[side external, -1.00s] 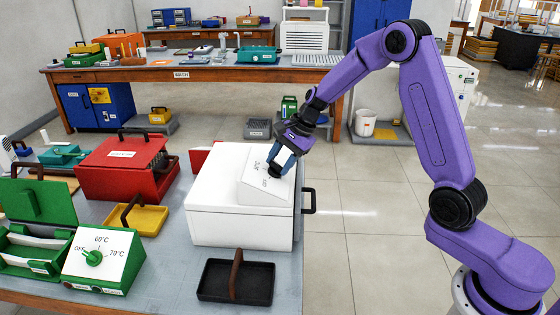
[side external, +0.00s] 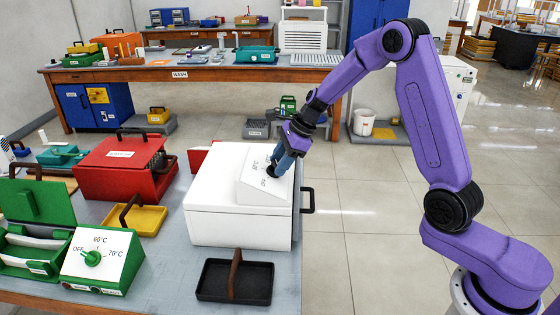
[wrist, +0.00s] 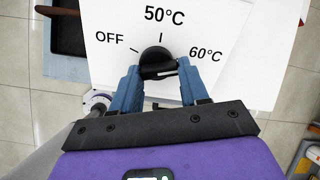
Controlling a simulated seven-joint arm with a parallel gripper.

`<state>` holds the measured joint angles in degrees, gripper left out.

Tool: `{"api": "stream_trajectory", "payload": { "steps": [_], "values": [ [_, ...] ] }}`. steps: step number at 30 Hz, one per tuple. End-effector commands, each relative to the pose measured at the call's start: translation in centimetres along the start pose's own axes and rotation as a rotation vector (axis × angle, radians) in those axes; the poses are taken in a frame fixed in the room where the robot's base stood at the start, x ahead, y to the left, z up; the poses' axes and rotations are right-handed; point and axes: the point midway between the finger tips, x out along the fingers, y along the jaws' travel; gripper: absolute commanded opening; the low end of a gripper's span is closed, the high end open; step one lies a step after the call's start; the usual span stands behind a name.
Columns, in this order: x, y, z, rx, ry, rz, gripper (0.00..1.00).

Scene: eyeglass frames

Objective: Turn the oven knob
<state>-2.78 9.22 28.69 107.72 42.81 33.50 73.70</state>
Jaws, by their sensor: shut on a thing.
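The white oven (side external: 235,218) stands at the right end of the near table, with a sloped dial panel on top. In the wrist view the panel (wrist: 105,22) reads OFF, 50°C and 60°C from left to right. Its round black knob (wrist: 156,56) sits just below the 50°C tick. My gripper (wrist: 158,72) has one blue finger on each side of the knob and is shut on it. In the side view my gripper (side external: 276,164) reaches down to the panel from the upper right. The fingers partly hide the knob, and I cannot tell its exact pointer direction.
A black tray with a brown handle (side external: 235,278) lies in front of the oven. A red box (side external: 122,168), a yellow tray (side external: 135,220) and a green-and-white dial unit (side external: 98,262) stand to the left. Open floor lies right of the table.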

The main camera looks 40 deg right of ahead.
Motion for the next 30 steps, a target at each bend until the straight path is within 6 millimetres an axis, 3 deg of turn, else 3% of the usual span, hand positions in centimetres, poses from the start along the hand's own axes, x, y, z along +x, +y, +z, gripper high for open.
{"api": "stream_trajectory", "payload": {
  "steps": [16,17,18,30],
  "values": [
    [-0.08,-0.04,0.07,0.023,-0.002,-0.003,0.14],
    [-0.08,-0.04,0.07,0.023,-0.001,-0.003,0.54],
    [-0.07,-0.04,0.07,0.023,-0.001,-0.003,0.67],
    [-0.51,-0.07,0.04,0.023,-0.002,-0.004,0.7]
  ]
}}
